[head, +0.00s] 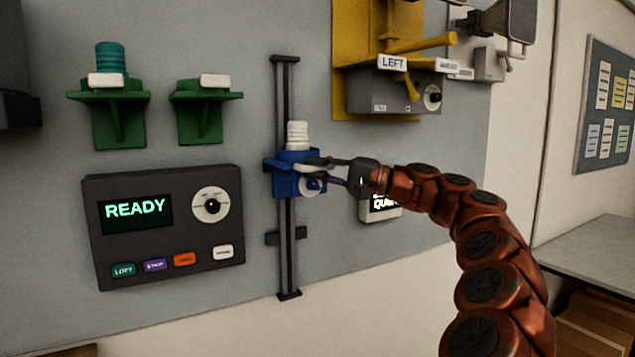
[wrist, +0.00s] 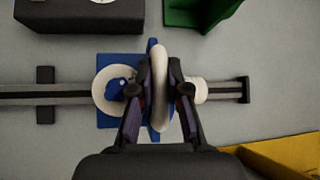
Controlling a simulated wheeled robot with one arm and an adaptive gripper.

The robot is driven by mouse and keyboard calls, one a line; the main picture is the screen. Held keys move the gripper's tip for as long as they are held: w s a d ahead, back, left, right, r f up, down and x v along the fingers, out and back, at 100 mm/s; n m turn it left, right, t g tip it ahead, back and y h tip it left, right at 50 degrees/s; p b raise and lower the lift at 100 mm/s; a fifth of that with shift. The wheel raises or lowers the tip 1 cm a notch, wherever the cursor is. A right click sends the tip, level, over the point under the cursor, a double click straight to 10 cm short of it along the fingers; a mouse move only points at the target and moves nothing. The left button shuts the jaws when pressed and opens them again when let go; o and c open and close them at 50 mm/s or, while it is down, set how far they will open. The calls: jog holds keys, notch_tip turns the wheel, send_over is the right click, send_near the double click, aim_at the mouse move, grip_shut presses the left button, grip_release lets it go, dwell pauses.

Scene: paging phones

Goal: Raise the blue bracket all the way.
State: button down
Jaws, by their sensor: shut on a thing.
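The blue bracket (head: 283,184) sits about midway up a dark vertical rail (head: 284,95), with rail showing above and below it. A white ribbed cylinder (head: 297,135) stands on the bracket, and a white round knob (head: 313,186) is on its front. My gripper (head: 322,172) reaches in from the right and is shut at the bracket's front. In the wrist view, where the rail lies sideways, my gripper (wrist: 160,82) has its fingers on both sides of a pale rounded bar (wrist: 160,60) on the blue bracket (wrist: 120,62). The fingers partly hide the bracket.
A dark cross-piece (head: 287,236) is on the rail below the bracket. Two green brackets (head: 118,118) and a READY panel (head: 165,250) are on the left. A yellow unit (head: 352,45) with levers is at upper right. The rail between bracket and top cap (head: 284,58) looks clear.

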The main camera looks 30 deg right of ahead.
notch_tip(320, 180, up, 16)
jog(key=p, duration=1)
jog(key=shift+f, duration=0.2)
jog(key=shift+d+r, duration=0.1)
jog(key=shift+r, duration=0.05)
jog(key=c, duration=1.5)
grip_release()
jog(key=shift+o, duration=0.5)
jog(key=shift+f, duration=0.2)
jog(key=v, duration=1.2)
